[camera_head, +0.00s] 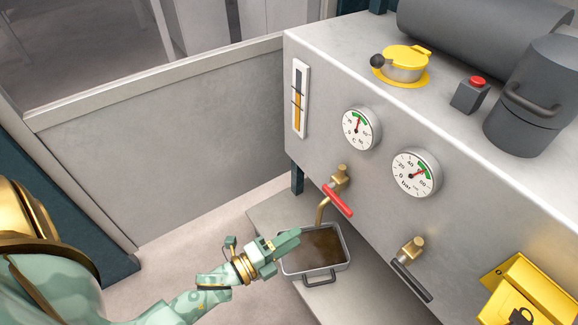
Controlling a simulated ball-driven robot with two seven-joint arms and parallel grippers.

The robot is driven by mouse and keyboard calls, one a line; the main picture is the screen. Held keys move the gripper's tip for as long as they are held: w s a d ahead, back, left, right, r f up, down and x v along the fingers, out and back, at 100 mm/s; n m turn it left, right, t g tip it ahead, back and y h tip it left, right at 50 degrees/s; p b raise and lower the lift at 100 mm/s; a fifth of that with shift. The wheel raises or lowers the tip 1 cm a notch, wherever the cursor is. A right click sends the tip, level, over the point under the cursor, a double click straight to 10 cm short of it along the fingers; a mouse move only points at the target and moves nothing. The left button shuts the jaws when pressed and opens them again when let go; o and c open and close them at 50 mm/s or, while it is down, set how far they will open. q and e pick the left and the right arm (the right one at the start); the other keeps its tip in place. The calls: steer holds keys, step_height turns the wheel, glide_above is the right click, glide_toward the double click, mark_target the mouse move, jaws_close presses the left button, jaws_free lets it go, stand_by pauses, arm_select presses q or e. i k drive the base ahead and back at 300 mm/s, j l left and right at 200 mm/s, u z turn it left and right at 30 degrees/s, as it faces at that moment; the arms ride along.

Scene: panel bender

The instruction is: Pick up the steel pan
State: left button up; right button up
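The steel pan (342,268) is a shallow rectangular tray with dark brown liquid (318,250) in it and a loop handle (320,280) on its near side. It sits on a low grey shelf under a brass tap (340,180) with a red lever. My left gripper (291,238) is at the pan's left rim and overlaps that corner in the view. I cannot tell whether it touches the pan. Its fingers show side-on, so their gap is unclear. My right gripper is not in view.
The machine's front has two dials (361,128), a sight gauge (299,98) and a second brass tap (411,250) with a dark lever, right of the pan. A yellow lockout box (530,295) is at lower right. A grey partition (170,140) stands behind. Bare floor (190,225) lies left of the shelf.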

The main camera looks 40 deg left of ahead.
mark_target(313, 257)
steer(key=u, duration=0.7)
